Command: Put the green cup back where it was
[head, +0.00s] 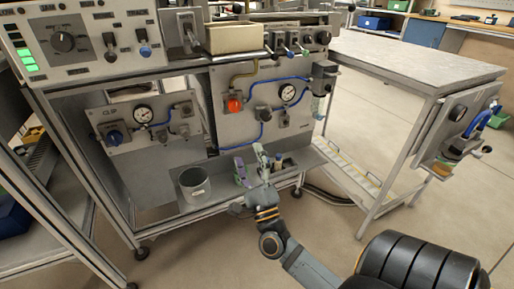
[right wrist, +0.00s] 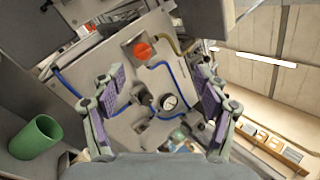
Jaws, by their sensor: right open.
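The green cup (right wrist: 35,138) shows at the lower left of the right wrist view, with its open mouth visible. It stands apart from my right gripper, to the left of the fingers. No clearly green cup can be made out in the head view. My right gripper (head: 260,157) is in front of the lower tray of the bench. In the right wrist view the gripper (right wrist: 160,88) has its purple-padded fingers spread wide with nothing between them. My left gripper is not in view.
Behind are panels with a red knob (head: 234,105), a pressure gauge (head: 288,93) and blue hoses. A grey side table (head: 420,62) stands to the right.

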